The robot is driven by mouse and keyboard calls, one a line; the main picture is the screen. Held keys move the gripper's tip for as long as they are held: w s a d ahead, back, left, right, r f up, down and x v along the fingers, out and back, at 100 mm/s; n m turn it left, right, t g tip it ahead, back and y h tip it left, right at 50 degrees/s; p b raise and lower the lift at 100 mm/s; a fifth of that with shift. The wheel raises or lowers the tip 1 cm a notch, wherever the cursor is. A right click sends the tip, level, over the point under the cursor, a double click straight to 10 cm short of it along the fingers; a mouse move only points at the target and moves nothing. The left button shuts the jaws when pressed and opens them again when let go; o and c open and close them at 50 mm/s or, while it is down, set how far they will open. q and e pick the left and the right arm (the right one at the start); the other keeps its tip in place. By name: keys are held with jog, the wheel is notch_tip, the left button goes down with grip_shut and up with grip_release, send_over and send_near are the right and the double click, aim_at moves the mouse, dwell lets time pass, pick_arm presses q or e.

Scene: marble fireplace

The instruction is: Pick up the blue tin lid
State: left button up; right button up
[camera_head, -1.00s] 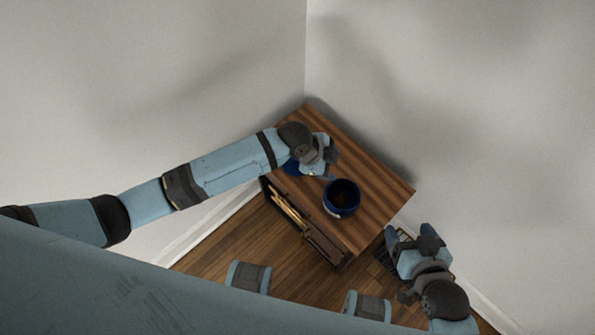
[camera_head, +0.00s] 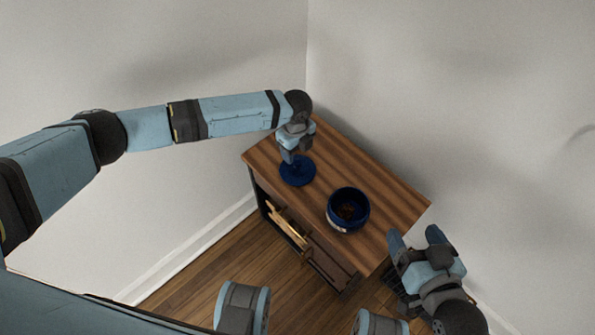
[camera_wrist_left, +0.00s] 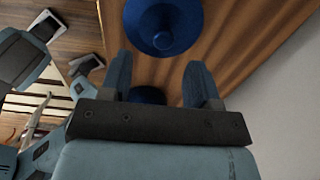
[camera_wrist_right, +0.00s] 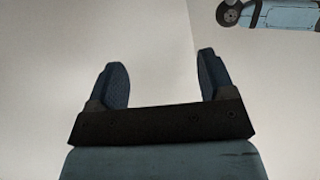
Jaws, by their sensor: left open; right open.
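The blue tin lid (camera_head: 297,173) is a round dark-blue disc lying on the wooden cabinet top, left of the open blue tin (camera_head: 348,208). My left gripper (camera_head: 293,158) is open and empty, over the back part of the lid, hiding some of it. In the left wrist view the lid (camera_wrist_left: 163,14) with its raised knob (camera_wrist_left: 163,40) is just beyond the open fingers (camera_wrist_left: 158,75), not between them. A dark-blue thing, probably the tin, shows partly hidden behind my left gripper there. My right gripper (camera_head: 415,240) is open and empty by the cabinet's right side; its wrist view shows only wall between the fingers (camera_wrist_right: 160,75).
The wooden cabinet (camera_head: 385,190) stands in a corner between two pale walls. The tin holds something brown. The cabinet's open front shows pale sticks or slats (camera_head: 288,228). A dark wire rack or basket stands partly hidden beneath my right gripper.

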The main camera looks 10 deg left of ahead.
aim_at(297, 162)
pick_arm(q)
notch_tip(297, 162, down, 2)
jog(key=shift+d+f+b, duration=0.1)
jog(key=shift+f+b, duration=0.05)
jog(key=shift+b, duration=0.15)
notch_tip(297, 162, down, 4)
jog(key=shift+w+d+r+b, duration=0.1)
jog(key=shift+w+r+b, duration=0.05)
jog(key=shift+b, duration=0.75)
jog(key=shift+f, duration=0.4)
jog(key=c, duration=1)
pick_arm(e)
jog(key=r, duration=0.1)
jog(key=a+r+t+y, duration=0.1)
jog(key=r, duration=0.1)
jog(key=w+a+r+t+y, duration=0.1)
jog(key=r, duration=0.1)
pick_arm(q)
jog(key=shift+r, duration=0.1)
